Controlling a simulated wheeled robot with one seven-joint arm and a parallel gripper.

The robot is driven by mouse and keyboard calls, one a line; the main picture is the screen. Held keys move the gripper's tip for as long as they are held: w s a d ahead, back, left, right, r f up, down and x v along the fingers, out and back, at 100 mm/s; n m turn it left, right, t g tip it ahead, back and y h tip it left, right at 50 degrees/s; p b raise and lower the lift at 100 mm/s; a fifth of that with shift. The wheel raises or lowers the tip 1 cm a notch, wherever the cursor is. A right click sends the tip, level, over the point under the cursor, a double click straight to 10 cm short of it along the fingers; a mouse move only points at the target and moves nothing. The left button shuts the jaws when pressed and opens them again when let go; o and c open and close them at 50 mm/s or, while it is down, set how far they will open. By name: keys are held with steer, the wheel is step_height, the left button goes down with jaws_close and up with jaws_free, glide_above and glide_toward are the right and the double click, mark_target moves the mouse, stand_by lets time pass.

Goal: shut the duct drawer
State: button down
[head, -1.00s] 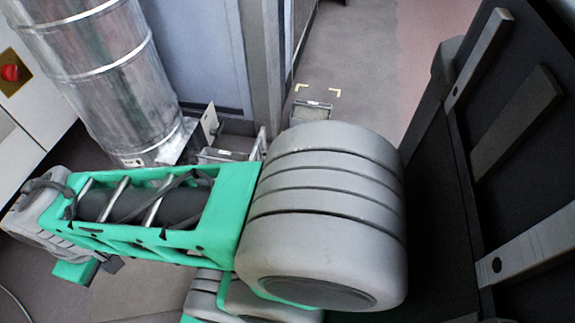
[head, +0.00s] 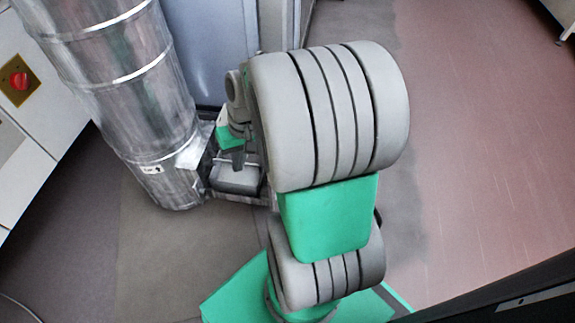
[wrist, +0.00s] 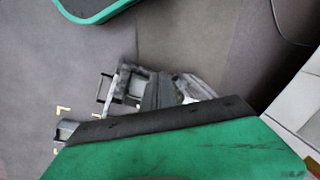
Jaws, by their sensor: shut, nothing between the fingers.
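The silver duct (head: 128,85) stands upright at the left in the head view. At its foot a grey, box-like drawer (head: 238,182) sticks out to the right, so it looks at least partly open. My gripper (head: 238,166) is shut and empty, pointing down just above the drawer. I cannot tell whether it touches. My grey and green arm hides the drawer's right side. In the wrist view, a metal frame with a handle-like loop, seemingly part of the drawer (wrist: 124,84), shows past my gripper's green and dark body, which hides the rest.
A white cabinet with a red knob (head: 19,80) stands at the far left. A blue-grey panel (head: 205,40) rises behind the drawer. The reddish floor (head: 480,150) at right is clear.

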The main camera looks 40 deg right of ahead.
steer(key=s+d+f+m+t+y+p, duration=0.1)
steer(key=s+d+f+m+t, duration=0.2)
steer(key=d, duration=0.4)
steer(key=s+d+f+m+t+y+p, duration=0.1)
steer(key=s+d+f+m+y+p, duration=0.15)
steer(key=d+f, duration=0.4)
steer(key=s+d+f+m+t+p, duration=0.1)
steer(key=s+d+f+m+t, duration=0.15)
steer(key=d, duration=0.65)
steer(key=a+r+b+x, duration=0.1)
steer(key=b+x, duration=0.4)
steer(key=x, duration=0.8)
steer(key=shift+w+a+r, duration=0.2)
steer(key=shift+w+a, duration=0.1)
steer(key=shift+w, duration=0.05)
